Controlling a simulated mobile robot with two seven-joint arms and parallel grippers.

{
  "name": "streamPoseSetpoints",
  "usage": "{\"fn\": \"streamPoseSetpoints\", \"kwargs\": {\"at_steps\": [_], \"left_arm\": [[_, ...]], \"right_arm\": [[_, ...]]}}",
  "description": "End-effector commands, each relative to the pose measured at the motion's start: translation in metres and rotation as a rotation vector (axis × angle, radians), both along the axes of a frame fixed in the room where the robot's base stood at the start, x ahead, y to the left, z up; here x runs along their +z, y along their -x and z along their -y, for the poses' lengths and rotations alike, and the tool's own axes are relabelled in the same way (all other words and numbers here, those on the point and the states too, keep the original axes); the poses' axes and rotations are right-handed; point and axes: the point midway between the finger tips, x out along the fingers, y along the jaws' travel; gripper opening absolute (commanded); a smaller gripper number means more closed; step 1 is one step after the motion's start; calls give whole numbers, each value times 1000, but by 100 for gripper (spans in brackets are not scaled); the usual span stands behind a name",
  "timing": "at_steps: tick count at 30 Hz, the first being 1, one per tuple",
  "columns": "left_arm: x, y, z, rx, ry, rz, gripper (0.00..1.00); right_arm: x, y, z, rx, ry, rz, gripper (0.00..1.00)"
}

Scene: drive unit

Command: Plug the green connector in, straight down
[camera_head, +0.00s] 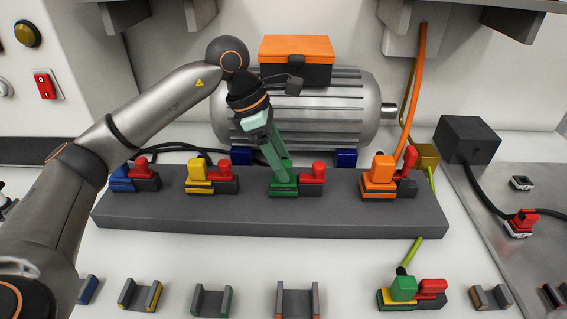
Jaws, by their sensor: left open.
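My left gripper (283,170) reaches down from the arm at the upper left to the green connector (284,188) on the long grey block. The connector is at a place in the middle of the block, with a red lever (312,172) just to its right. The gripper is open. Its green-tinted lower part overlaps the connector, so I cannot tell whether they touch or how deep the connector sits. Another green plug (404,288), with a yellow-green cable, sits in a green and yellow base at the front right. My right gripper is not in view.
The grey block (140,212) also carries blue, yellow (197,175) and orange (380,175) connectors with red levers. A ribbed motor (345,110) with an orange-topped box stands behind. Small U-shaped holders (212,301) line the front. A dark box (467,138) with a black cable is at right.

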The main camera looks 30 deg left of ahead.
Motion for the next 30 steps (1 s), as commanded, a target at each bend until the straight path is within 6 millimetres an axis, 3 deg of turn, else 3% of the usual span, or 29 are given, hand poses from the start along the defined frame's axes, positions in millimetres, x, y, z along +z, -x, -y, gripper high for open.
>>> {"fn": "streamPoseSetpoints", "kwargs": {"at_steps": [12, 20, 30], "left_arm": [[82, 14, -30, 1, 2, 3, 67], [104, 18, -37, 0, 1, 2, 67], [137, 18, -38, 0, 1, 0, 67]], "right_arm": [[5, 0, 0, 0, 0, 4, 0], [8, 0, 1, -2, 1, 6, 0], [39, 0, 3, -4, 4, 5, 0]]}}
